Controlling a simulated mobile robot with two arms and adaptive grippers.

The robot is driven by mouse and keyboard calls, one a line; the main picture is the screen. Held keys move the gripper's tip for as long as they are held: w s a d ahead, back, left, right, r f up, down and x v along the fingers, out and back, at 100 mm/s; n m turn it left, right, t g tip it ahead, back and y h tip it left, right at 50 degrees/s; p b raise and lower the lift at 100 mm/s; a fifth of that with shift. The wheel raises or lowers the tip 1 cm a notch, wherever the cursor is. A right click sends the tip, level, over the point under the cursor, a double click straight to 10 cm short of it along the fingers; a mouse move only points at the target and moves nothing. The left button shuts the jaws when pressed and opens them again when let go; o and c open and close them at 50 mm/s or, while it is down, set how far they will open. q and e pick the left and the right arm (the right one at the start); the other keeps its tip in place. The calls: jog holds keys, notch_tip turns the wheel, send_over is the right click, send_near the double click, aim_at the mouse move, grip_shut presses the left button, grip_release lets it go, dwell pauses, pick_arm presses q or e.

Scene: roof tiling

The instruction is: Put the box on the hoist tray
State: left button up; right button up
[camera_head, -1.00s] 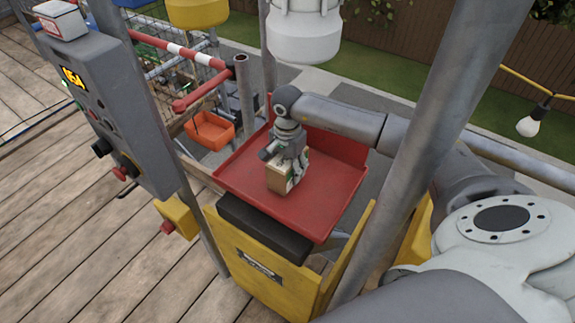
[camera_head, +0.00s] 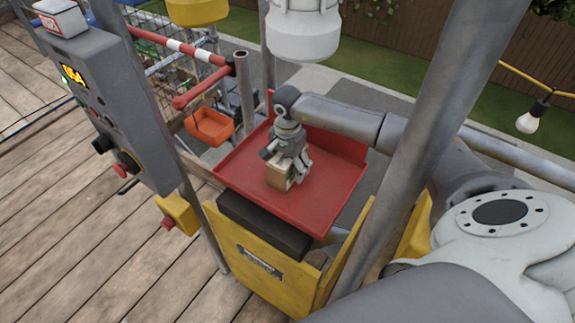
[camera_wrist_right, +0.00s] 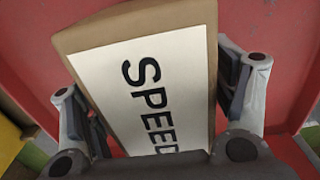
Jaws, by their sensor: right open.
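A small brown cardboard box (camera_head: 281,174) stands on the red hoist tray (camera_head: 335,195), near its middle. In the right wrist view the box (camera_wrist_right: 150,85) fills the middle and shows a white label with the letters "SPEED". My right gripper (camera_head: 290,168) is directly above the box, pointing down. In the wrist view its two fingers (camera_wrist_right: 160,100) are on either side of the box, with a visible gap on the right side; the gripper is open. The underside of the box is hidden. My left gripper is not in view.
A grey control panel (camera_head: 110,95) with buttons stands at the left. Metal poles (camera_head: 425,130) rise beside the tray. A yellow gate (camera_head: 255,265) is in front of it. An orange bucket (camera_head: 209,126) hangs behind. Wooden decking (camera_head: 120,245) lies at the left.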

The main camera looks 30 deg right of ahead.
notch_tip(320, 180, up, 11)
jog(key=b, duration=0.3)
jog(key=shift+r+b, duration=0.35)
jog(key=shift+r, duration=0.3)
